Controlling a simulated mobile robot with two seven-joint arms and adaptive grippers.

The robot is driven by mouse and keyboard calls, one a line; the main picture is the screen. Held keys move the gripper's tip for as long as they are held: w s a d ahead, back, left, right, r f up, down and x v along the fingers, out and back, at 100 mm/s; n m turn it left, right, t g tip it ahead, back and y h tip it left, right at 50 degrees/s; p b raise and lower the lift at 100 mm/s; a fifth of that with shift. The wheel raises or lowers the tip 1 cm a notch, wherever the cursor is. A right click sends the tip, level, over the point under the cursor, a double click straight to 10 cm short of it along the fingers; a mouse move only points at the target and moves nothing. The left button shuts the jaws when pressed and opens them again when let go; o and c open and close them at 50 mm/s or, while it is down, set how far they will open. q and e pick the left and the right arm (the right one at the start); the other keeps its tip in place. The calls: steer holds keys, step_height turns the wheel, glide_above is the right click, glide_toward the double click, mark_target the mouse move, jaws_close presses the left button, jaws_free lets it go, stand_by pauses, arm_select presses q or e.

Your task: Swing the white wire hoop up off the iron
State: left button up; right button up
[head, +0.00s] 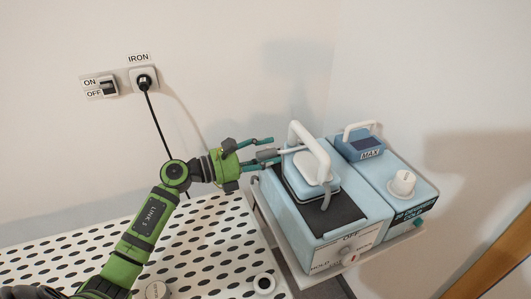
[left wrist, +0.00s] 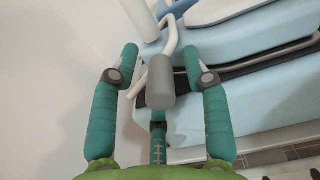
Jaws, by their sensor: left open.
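The iron (head: 310,186) is light blue with a white handle and sits on the dark pad of a light blue station (head: 330,232). The white wire hoop (head: 287,151) runs by the iron and ends in a grey grip (head: 266,156). My left gripper (head: 268,151) is open at the left side of the iron. In the left wrist view its teal fingers (left wrist: 160,54) stand either side of the grey grip (left wrist: 160,82), with gaps showing on both sides. The bent white wire (left wrist: 168,45) rises beyond the grip. Part of the hoop is hidden around the iron.
A blue tank (head: 360,148) marked MAX and a white knob (head: 403,182) are on the station's right part. A perforated white board (head: 205,240) lies at the left. The wall has an ON/OFF switch (head: 109,88) and a plugged-in IRON socket (head: 144,80) with a hanging black cord.

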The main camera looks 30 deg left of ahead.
arm_select(q)
jaws_close()
steer(key=shift+r, duration=0.2)
steer(key=n+p, duration=0.1)
steer(key=r+n+p, duration=0.1)
steer(key=shift+w+a+r+n, duration=0.15)
steer(key=shift+w+a+n, duration=0.15)
steer(key=shift+a, duration=0.1)
steer(key=n, duration=0.1)
steer(key=w+a+r+n+p, duration=0.1)
steer(key=shift+n, duration=0.4)
steer(key=n, duration=0.1)
steer(key=w+a+r+n+p, duration=0.1)
steer(key=n, duration=0.1)
steer(key=shift+w+a+n, duration=0.1)
steer(key=shift+a+n, duration=0.1)
steer(key=shift+n, duration=0.1)
steer(key=shift+w+a+r+n+p, duration=0.1)
steer(key=shift+w+a+n+p, duration=0.25)
steer(key=shift+n, duration=0.5)
steer(key=shift+w+a+n+p, duration=0.2)
steer(key=shift+w+a+n, duration=0.15)
steer(key=shift+n, duration=0.5)
steer(key=shift+a, duration=0.1)
